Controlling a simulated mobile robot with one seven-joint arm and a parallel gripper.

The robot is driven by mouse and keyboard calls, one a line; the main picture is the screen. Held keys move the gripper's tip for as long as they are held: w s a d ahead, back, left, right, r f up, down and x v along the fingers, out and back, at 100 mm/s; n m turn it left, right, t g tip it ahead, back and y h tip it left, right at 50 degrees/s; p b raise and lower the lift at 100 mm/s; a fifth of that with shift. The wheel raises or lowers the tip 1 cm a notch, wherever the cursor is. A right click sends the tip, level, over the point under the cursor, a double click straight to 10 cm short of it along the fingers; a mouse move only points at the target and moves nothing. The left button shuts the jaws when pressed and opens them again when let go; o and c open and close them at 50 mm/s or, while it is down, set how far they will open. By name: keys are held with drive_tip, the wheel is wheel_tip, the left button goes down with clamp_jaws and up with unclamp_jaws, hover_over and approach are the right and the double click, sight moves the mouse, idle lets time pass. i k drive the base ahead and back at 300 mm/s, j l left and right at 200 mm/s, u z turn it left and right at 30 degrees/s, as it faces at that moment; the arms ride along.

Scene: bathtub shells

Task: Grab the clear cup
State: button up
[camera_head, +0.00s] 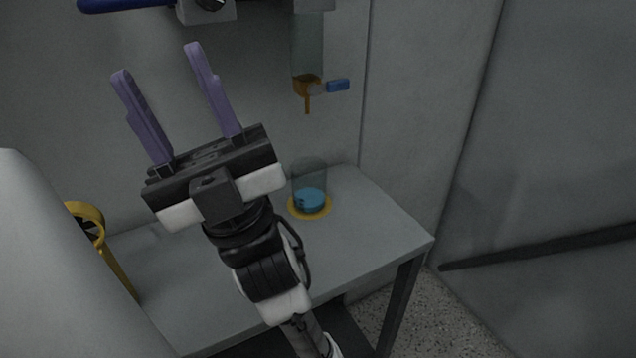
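The clear cup (309,177) stands upright on the grey table, in the middle of the view. It is see-through, with something blue at its bottom. It stands on a round yellow base (323,211). My gripper (157,60) is up and to the left of the cup, apart from it. Its two purple fingers are spread wide with nothing between them, and they point toward the top of the picture. Part of the table is hidden behind my arm.
The grey table (375,228) has free room right of the cup. Above the cup hangs a dispenser (307,86) with a blue handle (338,86). A yellow ring-topped object (86,212) is at left. Walls stand behind and right; a dark bar (545,247) is at right.

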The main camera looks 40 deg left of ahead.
sight(309, 174)
drive_tip(key=k+l+u, duration=0.1)
drive_tip(key=u, duration=0.15)
drive_tip(key=l+u, duration=0.1)
drive_tip(key=u, duration=0.2)
drive_tip(key=k+j+u, duration=0.1)
drive_tip(key=u, duration=0.4)
